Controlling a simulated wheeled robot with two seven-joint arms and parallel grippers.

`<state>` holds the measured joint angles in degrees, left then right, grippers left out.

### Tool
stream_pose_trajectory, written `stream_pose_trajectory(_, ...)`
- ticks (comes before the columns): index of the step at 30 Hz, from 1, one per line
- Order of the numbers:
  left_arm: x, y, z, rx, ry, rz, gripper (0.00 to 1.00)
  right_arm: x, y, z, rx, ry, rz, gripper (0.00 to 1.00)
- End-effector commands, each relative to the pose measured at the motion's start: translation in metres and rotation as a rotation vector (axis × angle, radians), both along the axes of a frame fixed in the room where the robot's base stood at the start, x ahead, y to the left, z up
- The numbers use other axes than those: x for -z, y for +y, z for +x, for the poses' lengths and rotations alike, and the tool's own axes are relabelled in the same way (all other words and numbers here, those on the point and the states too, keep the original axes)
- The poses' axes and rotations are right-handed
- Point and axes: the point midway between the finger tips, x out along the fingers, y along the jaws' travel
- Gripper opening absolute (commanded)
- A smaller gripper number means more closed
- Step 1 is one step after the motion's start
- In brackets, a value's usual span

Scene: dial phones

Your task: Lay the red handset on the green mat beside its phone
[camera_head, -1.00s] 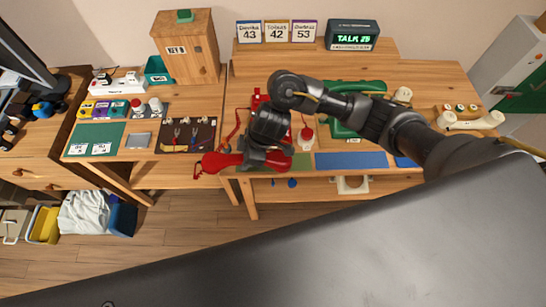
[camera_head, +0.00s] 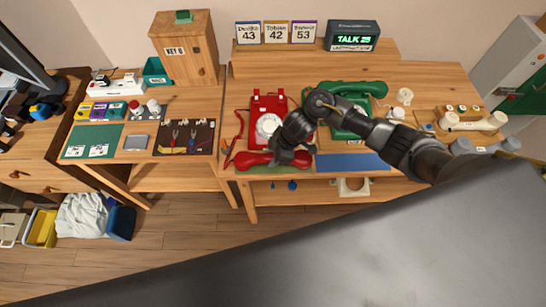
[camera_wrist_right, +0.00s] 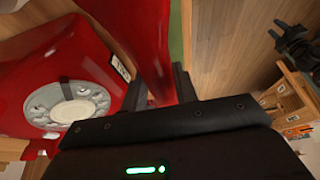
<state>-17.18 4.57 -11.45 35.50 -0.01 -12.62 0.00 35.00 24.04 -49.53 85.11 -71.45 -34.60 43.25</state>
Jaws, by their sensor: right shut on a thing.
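The red handset (camera_head: 252,161) lies lengthwise along the front of the red phone (camera_head: 268,104), over the green mat (camera_head: 262,171). My right gripper (camera_head: 287,159) is shut on the handset's middle. In the right wrist view, the handset (camera_wrist_right: 147,38) runs between my fingers (camera_wrist_right: 163,88), beside the red phone (camera_wrist_right: 60,75) and its pale dial. A sliver of green mat (camera_wrist_right: 175,45) shows there. Most of the mat is hidden under the handset, and I cannot tell whether the handset touches it. My left gripper is not in view.
A green phone (camera_head: 350,122) with its handset (camera_head: 352,87) stands to the right, behind a blue mat (camera_head: 350,163). The red cord (camera_head: 238,127) hangs left of the red phone. The desk's front edge is close to the mats.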

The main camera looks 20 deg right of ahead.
Motion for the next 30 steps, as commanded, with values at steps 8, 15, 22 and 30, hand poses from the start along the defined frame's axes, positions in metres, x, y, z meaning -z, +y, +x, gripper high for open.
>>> stream_pose_trajectory(8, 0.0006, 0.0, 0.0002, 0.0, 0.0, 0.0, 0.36, 0.0068, 0.0, 0.0014, 0.001, -0.004, 0.001, 0.0)
stream_pose_trajectory(15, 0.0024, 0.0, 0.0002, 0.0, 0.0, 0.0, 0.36, 0.0108, -0.0003, 0.001, 0.001, -0.003, -0.001, 0.32)
stream_pose_trajectory(22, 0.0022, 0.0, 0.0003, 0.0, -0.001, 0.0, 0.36, 0.0104, -0.0003, 0.0009, 0.001, -0.003, -0.001, 0.51)
stream_pose_trajectory(30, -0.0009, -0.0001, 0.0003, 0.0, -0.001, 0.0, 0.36, 0.0047, -0.0004, 0.0011, 0.0, -0.003, 0.0, 0.51)
